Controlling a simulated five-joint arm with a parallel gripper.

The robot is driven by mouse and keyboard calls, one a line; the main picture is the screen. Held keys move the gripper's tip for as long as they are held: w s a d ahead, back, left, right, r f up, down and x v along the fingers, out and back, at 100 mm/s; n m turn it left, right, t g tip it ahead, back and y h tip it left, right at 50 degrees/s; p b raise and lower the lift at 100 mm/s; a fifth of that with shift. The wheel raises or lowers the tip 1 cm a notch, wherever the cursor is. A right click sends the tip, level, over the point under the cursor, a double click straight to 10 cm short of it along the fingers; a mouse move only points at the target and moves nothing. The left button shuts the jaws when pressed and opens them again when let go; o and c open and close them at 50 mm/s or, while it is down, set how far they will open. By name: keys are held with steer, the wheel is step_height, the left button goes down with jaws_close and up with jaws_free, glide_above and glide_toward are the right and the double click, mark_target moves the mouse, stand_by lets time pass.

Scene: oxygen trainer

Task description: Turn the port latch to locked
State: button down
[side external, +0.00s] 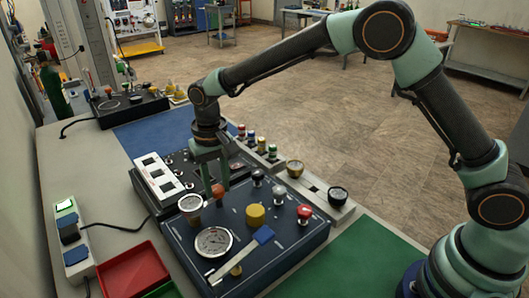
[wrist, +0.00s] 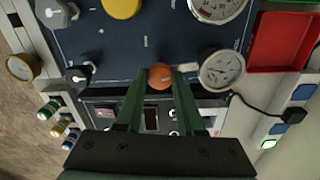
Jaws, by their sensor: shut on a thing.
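A dark blue panel (side external: 259,203) stands on the bench with dials and knobs on top. An orange round knob (side external: 218,191) sits near its back edge; it also shows in the wrist view (wrist: 160,76). My gripper (side external: 210,180) reaches down from above, and its green fingers are shut on the orange knob, one on each side, in the wrist view (wrist: 159,84). No label is readable, so I cannot tell which part is the port latch.
Gauges (side external: 213,241) and (side external: 190,202), a yellow knob (side external: 255,214), a red knob (side external: 304,212) and grey knobs crowd around on the panel. A black unit with a white strip (side external: 158,178) stands behind. A red tray (side external: 134,272) is at the left. The green mat (side external: 345,262) is clear.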

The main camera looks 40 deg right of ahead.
mark_target(217, 188)
steer(key=shift+r, duration=0.1)
steer(key=c, duration=0.5)
jaws_free()
step_height(217, 188, up, 12)
